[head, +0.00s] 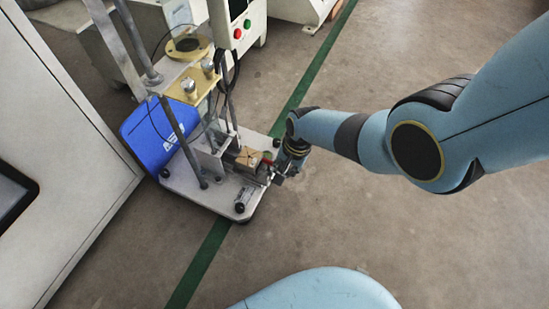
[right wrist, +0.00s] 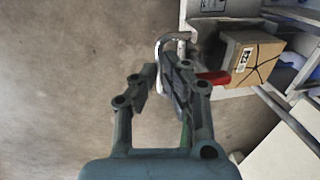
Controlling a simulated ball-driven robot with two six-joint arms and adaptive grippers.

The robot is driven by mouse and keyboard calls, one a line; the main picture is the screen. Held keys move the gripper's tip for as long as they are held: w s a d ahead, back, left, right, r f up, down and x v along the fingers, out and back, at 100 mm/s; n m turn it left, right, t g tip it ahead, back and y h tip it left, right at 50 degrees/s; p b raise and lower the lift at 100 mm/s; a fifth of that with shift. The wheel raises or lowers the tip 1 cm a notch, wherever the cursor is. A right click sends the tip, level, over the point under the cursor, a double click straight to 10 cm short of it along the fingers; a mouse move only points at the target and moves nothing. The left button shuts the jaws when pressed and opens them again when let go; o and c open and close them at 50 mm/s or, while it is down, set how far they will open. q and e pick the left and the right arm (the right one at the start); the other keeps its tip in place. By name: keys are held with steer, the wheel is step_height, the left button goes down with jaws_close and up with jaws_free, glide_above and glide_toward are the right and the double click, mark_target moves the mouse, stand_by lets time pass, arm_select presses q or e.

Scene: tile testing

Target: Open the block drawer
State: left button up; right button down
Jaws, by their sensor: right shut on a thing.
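The block drawer (right wrist: 205,22) is at the upper right of the right wrist view, with a tan block (right wrist: 252,60) marked with dark lines in it. In the head view the block (head: 247,156) sits low in the test machine. A curved silver handle (right wrist: 160,44) stands out from the drawer's front. My right gripper (right wrist: 162,88) is shut on the handle, its fingers partly hiding it. In the head view my right gripper (head: 281,172) is at the right side of the machine's base, partly hidden by its own wrist. My left gripper is not in view.
The machine's metal base plate (head: 190,190) carries upright posts and a blue panel (head: 160,135). A white cabinet (head: 60,120) stands at left. The floor (head: 330,230) in front and to the right is clear.

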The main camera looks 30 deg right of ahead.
steer(key=shift+s+d, duration=0.1)
steer(key=shift+s, duration=0.1)
steer(key=c, duration=1.7)
jaws_free()
steer(key=shift+r, duration=0.1)
step_height(320, 180, up, 12)
steer(key=s+d, duration=0.1)
steer(key=shift+s+d+f, duration=0.15)
steer(key=shift+s+f, duration=0.05)
steer(key=shift+s, duration=0.05)
steer(key=shift+s+f, duration=0.1)
